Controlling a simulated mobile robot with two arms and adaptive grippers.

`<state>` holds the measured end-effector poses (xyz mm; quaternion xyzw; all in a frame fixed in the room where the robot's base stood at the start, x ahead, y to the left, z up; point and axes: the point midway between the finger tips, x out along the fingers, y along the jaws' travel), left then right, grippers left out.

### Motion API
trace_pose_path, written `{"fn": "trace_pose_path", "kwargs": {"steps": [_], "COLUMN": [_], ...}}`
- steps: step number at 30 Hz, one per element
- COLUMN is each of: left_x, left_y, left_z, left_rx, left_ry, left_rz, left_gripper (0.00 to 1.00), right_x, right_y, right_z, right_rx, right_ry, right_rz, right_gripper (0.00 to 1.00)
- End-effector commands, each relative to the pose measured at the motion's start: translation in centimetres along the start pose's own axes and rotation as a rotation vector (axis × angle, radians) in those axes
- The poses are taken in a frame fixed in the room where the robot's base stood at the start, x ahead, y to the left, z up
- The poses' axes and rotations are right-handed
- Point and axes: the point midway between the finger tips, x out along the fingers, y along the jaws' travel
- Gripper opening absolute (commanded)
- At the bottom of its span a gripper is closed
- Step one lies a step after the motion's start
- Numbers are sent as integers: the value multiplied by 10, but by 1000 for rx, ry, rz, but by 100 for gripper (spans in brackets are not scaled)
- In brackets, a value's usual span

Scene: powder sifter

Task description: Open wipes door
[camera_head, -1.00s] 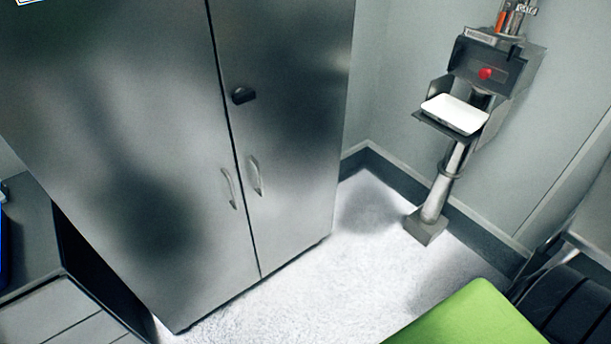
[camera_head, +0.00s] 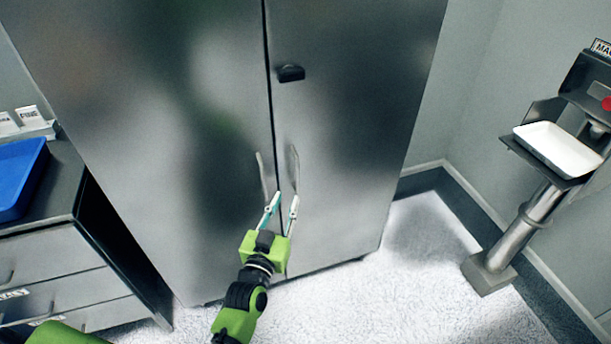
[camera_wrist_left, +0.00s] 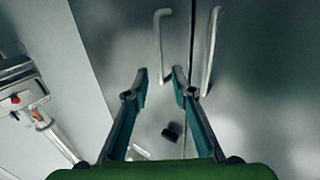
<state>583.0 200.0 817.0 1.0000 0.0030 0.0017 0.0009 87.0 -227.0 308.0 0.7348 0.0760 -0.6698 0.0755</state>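A tall grey metal cabinet has a left door (camera_head: 170,150) and a right door (camera_head: 350,130), both shut. The left door's handle (camera_head: 262,175) and the right door's handle (camera_head: 293,168) stand side by side at the seam. My left gripper (camera_head: 283,200) is open and empty by the handles' lower ends. The left wrist view looks upside down. There the open fingers (camera_wrist_left: 160,72) point toward the right door's handle (camera_wrist_left: 163,45), which lies between their lines. The left door's handle (camera_wrist_left: 211,50) is to the right of them. I cannot tell whether anything touches. My right gripper is out of view.
A black lock knob (camera_head: 291,73) sits above the handles. A drawer unit (camera_head: 60,250) with a blue tray (camera_head: 20,180) stands left. A pedestal stand (camera_head: 508,245) with a white tray (camera_head: 558,150) stands right. White floor (camera_head: 400,290) before the cabinet looks clear.

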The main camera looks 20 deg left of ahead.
Motion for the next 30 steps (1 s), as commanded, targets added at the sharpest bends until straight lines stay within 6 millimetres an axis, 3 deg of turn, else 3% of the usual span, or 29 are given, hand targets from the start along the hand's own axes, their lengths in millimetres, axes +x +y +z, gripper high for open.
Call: {"fn": "trace_pose_path", "kwargs": {"steps": [9,15,29,30], "left_x": [69,96,108,108], "left_y": [0,0,0,0], "left_z": [0,1,1,1], "left_rx": [-1,2,1,1], "left_ry": [1,-1,-1,-1], "left_rz": [0,1,0,1], "left_gripper": [24,24,24,13], "right_x": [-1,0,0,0], "right_y": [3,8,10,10], "right_z": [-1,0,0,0], "right_rx": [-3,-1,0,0], "right_ry": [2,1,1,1], "right_rz": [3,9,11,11], "right_gripper": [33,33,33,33]}}
